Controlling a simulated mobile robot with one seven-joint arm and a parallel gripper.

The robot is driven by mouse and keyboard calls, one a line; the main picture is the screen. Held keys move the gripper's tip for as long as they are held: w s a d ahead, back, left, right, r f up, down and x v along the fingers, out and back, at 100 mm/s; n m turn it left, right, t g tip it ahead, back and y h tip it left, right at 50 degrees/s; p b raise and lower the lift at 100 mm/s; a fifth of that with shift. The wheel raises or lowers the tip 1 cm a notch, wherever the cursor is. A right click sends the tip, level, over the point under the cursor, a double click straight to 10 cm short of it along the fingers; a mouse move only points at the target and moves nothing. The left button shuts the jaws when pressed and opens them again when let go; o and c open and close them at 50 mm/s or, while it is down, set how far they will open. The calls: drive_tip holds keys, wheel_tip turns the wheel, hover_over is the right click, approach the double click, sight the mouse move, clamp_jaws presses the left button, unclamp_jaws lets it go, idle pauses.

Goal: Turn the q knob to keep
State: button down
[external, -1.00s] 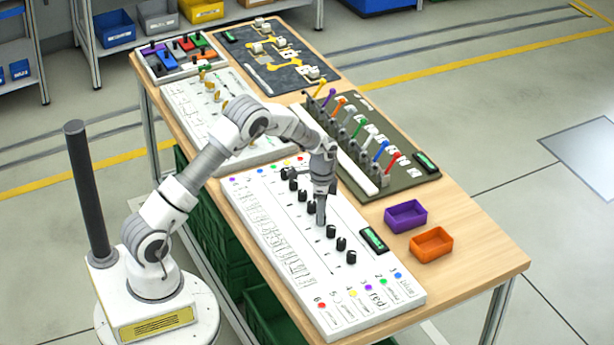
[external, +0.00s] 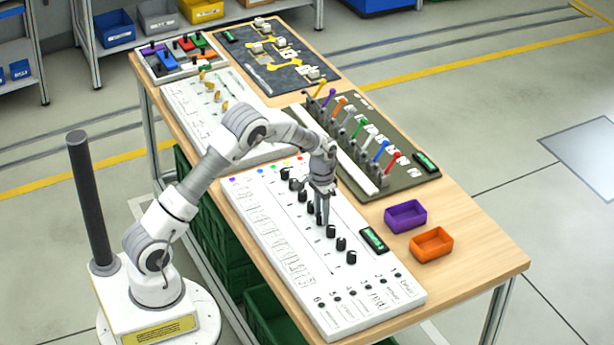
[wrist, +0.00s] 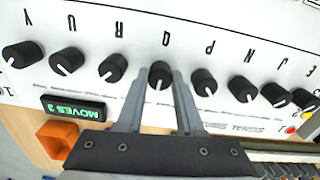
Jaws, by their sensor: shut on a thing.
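A white panel (external: 270,235) on the table carries a row of black knobs with white pointer lines. My gripper (external: 321,222) is lowered onto the middle of this row. In the wrist view its two grey fingers (wrist: 154,80) stand on either side of one black knob (wrist: 160,75) and are shut on it. That knob's pointer line faces towards my gripper's palm. A letter is printed above it, upside down in this view; I cannot surely read it as q. The knob is mostly hidden by the fingers in the external view. A green display (wrist: 73,108) reads MOVES 3.
Neighbouring knobs (wrist: 113,68) and (wrist: 204,82) stand close on both sides of the fingers. A purple tray (external: 406,216) and an orange tray (external: 432,244) lie right of the panel. A dark green board with coloured levers (external: 362,145) stands behind.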

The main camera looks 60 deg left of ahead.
drive_tip(key=n, duration=0.4)
drive_tip(key=shift+n, duration=0.3)
drive_tip(key=shift+n+b, duration=0.35)
drive_tip(key=shift+n, duration=1.85)
drive_tip(key=c, duration=0.5)
unclamp_jaws()
drive_tip(key=shift+c, duration=0.2)
wheel_tip(320, 180, up, 18)
drive_tip(key=shift+f, duration=0.25)
drive_tip(key=shift+s+r, duration=0.1)
